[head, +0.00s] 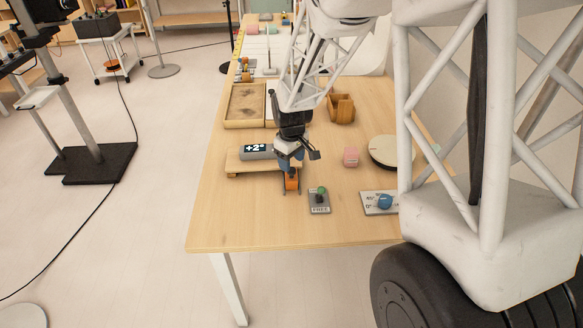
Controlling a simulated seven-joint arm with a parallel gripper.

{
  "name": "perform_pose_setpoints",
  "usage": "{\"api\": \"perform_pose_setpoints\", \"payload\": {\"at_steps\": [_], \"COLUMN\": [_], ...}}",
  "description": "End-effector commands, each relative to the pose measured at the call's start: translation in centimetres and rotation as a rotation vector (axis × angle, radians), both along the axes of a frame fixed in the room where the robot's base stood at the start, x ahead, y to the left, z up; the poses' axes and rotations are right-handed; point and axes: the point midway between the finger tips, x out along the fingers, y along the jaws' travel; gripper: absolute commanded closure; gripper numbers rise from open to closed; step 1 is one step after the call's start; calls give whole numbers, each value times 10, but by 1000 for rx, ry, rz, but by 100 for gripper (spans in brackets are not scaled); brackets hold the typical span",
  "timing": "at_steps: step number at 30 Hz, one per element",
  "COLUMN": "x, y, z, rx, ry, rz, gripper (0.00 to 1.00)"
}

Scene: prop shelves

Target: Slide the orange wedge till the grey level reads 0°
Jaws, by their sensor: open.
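The grey level (254,152) lies on a small wooden board (236,165), and its dark display reads about +2°. The orange wedge (292,184) is on the table at the board's right front end. My gripper (292,182) points down at the wedge, with its fingers on either side of it. The gripper is open; whether a finger touches the wedge cannot be told. My gripper hides the board's right end and part of the wedge.
A grey plate with a green knob (320,200) stands just right of the wedge, and a plate with a blue knob (380,203) farther right. A pink block (351,157) and round disc (386,150) lie behind. A tray (229,123) is at the back. The front left table is clear.

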Motion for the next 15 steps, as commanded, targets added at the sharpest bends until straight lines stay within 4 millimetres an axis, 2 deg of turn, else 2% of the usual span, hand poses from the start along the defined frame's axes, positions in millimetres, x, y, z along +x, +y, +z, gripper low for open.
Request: {"api": "perform_pose_setpoints", "payload": {"at_steps": [6, 15], "x": [0, 0], "y": [0, 0], "z": [-22, -34], "rx": [-1, -1], "ry": [1, -1], "rz": [0, 0], "gripper": [43, 43]}}
